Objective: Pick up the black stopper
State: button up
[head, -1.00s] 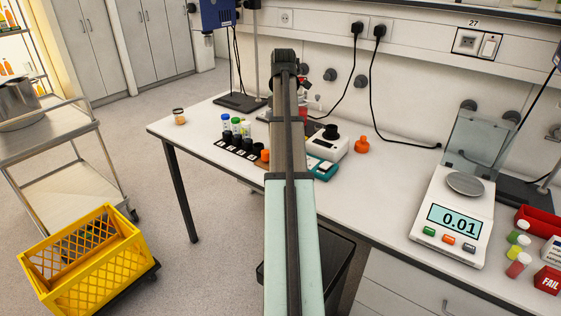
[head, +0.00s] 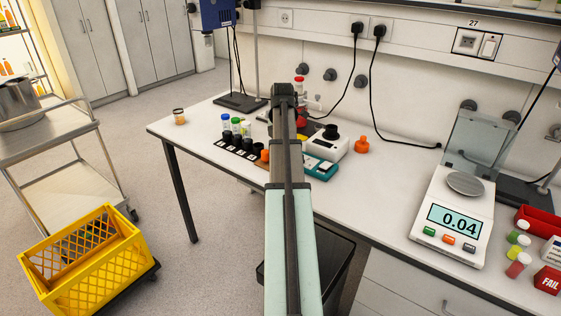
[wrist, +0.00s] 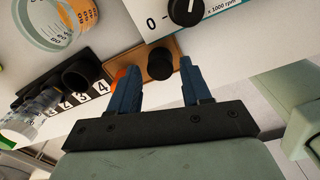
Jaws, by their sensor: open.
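The black stopper (wrist: 160,63) is a small dark round knob on a brown pad (wrist: 141,57) in the wrist view. My gripper (wrist: 160,80) has two blue fingers set apart, one on each side of the stopper in the picture. The fingers look open and empty, and I cannot tell whether they touch the stopper. In the head view my arm hides both the fingers and the stopper.
A black numbered rack (head: 238,147) with capped vials (head: 235,124) stands left of my arm. A white device with a black top (head: 331,133) and an orange flask-shaped piece (head: 361,146) stand to the right. A balance (head: 452,215) sits farther right.

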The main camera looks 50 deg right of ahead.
notch_tip(320, 180, down, 3)
jog(key=shift+f, duration=0.2)
jog(key=c, duration=0.8)
jog(key=shift+r, duration=0.1)
notch_tip(320, 180, up, 9)
jog(key=w+d+r+m, duration=0.1)
jog(key=w+d+m, duration=0.1)
jog(key=w+d, duration=0.5)
jog(key=w+d+r+m, duration=0.2)
jog(key=w+d, duration=0.5)
jog(key=d, duration=0.6)
jog(key=shift+w+d+r+m, duration=0.15)
jog(key=shift+w+r+m, duration=0.2)
jog(key=shift+m, duration=0.35)
